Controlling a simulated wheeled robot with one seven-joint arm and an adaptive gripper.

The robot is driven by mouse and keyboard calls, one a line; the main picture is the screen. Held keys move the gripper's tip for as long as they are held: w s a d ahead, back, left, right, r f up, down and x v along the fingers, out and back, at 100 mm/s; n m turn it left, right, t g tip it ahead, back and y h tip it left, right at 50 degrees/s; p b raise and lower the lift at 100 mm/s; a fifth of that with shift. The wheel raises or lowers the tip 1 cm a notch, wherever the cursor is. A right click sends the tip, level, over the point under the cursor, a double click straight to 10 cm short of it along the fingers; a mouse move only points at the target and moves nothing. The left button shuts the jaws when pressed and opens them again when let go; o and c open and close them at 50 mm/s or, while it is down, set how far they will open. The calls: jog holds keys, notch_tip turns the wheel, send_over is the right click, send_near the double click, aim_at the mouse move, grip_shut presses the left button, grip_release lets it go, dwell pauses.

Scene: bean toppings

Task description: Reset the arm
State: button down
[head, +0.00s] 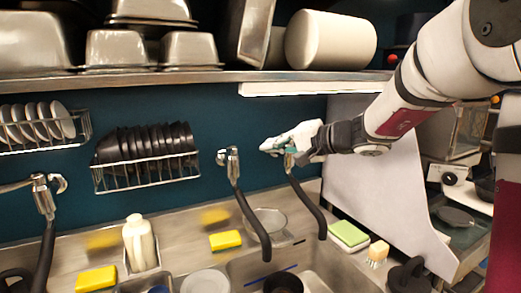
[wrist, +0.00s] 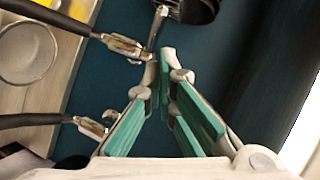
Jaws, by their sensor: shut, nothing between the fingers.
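My gripper (head: 272,146) is in the head view, stretched out to the left above the sink, at the end of my white and dark red arm. In the wrist view its green-padded fingers (wrist: 160,92) are together with nothing between them. In the head view the gripper is in front of the blue wall, below the shelf. It overlaps the top of a tap with a black hose (head: 307,205); I cannot tell whether they touch.
A metal shelf (head: 200,77) with steel pans runs above my gripper. A dish rack (head: 147,179) with black plates hangs at left. Another tap (head: 240,195) stands close by. Yellow sponges (head: 225,240) and a soap bottle (head: 139,243) sit by the sink. A grey panel (head: 375,170) stands at right.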

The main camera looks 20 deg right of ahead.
jog(key=s+a+f+n+g+h, duration=0.1)
jog(key=s+a+f+n+g, duration=0.2)
jog(key=s, duration=0.7)
jog(key=s+a+n+g+h, duration=0.1)
jog(key=s+a+n+g, duration=0.3)
jog(key=s, duration=0.6)
jog(key=s+d+f+h, duration=0.2)
jog(key=s+d+h, duration=0.1)
jog(key=s, duration=0.4)
jog(key=s+d+f+h, duration=0.3)
jog(key=s+h, duration=0.1)
jog(key=s, duration=0.3)
jog(key=shift+s+d+t, duration=0.2)
jog(key=shift+s+t, duration=0.05)
jog(key=shift+t, duration=0.05)
jog(key=shift+f, duration=0.1)
